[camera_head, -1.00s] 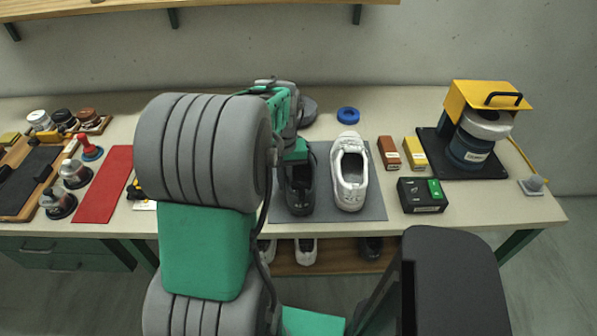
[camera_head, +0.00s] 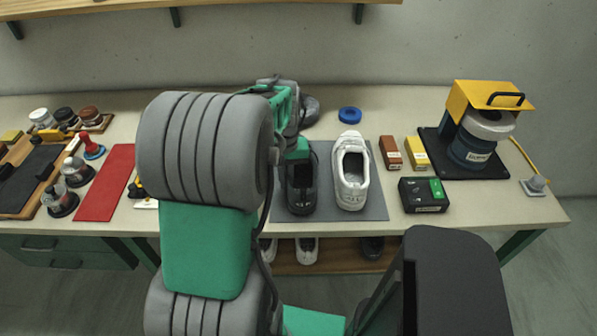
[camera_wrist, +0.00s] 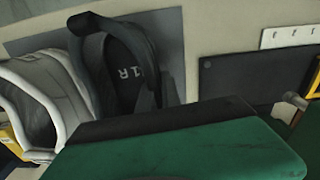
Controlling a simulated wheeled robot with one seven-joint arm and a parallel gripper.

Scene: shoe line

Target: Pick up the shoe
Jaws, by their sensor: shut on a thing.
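A black shoe (camera_head: 301,188) is on the grey mat, its far end hidden behind my gripper (camera_head: 298,157). The black shoe also shows in the wrist view (camera_wrist: 135,65), with the marking "1R" inside its opening. My gripper is shut on the black shoe, at its far end. The exact contact is hidden. A white shoe (camera_head: 351,175) stands just right of it on the mat, and shows at the left of the wrist view (camera_wrist: 50,95). I cannot tell any gap between the black shoe and the mat.
The grey mat (camera_head: 377,208) lies on the workbench. Brown (camera_head: 390,153) and yellow (camera_head: 417,153) boxes, a black-green box (camera_head: 422,195) and a yellow-topped machine (camera_head: 487,100) stand to the right. A blue ring (camera_head: 349,115) lies behind. A red mat (camera_head: 105,183) and several tools are left.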

